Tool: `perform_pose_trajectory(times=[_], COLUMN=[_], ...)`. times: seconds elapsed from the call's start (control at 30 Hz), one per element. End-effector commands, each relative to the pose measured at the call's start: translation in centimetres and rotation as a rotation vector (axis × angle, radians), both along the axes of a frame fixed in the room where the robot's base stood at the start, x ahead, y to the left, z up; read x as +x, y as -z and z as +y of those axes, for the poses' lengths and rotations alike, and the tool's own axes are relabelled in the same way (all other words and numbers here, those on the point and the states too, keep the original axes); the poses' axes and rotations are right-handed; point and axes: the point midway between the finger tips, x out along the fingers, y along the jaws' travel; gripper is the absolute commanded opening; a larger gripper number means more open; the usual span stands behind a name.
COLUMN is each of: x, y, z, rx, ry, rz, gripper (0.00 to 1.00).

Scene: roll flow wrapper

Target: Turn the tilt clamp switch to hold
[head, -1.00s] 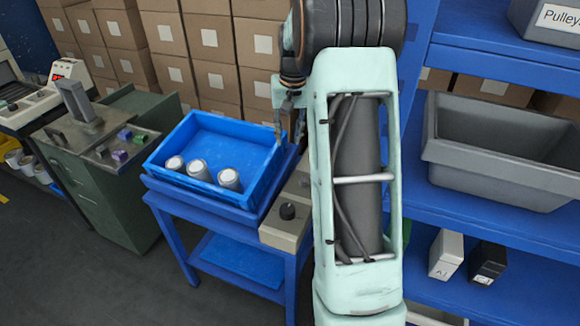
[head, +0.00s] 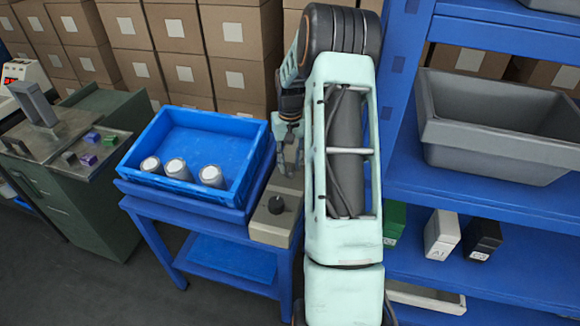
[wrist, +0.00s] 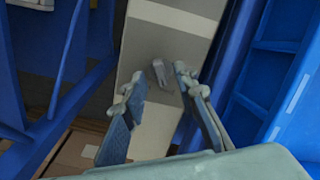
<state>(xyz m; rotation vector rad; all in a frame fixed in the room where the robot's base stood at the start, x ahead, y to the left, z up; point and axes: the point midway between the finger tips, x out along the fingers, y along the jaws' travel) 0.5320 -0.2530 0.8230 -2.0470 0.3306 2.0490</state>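A long beige control box (head: 268,229) stands along the right edge of the blue table. In the wrist view the box (wrist: 170,15) has a grey panel with a small grey lever (wrist: 159,71). No label is readable, so I cannot tell which control is the tilt clamp switch. My gripper (head: 288,158) is above the far part of the box, behind the knob. In the wrist view my gripper (wrist: 158,84) is open, with the lever appearing between its fingertips; contact cannot be told.
A tilted blue tray (head: 215,143) with three white-topped cylinders (head: 212,175) stands close left of the box. A blue shelf (head: 430,112) with a grey bin (head: 500,140) is at the right. Stacked cartons (head: 235,35) stand behind; a green cabinet (head: 105,195) is at left.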

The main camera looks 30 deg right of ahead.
Motion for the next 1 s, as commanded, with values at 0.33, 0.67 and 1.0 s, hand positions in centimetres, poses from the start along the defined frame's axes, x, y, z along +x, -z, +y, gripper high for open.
perform_pose_trajectory(times=[0.33, 0.67, 1.0], x=[0.00, 0.01, 0.03], y=[1.39, 1.35, 1.33], z=[0.01, 0.02, 0.04], rx=[0.000, 0.000, 0.000], ry=[-0.001, -0.001, 0.008], rz=[-0.001, -0.001, -0.001], gripper=[0.27, 0.03, 0.00])
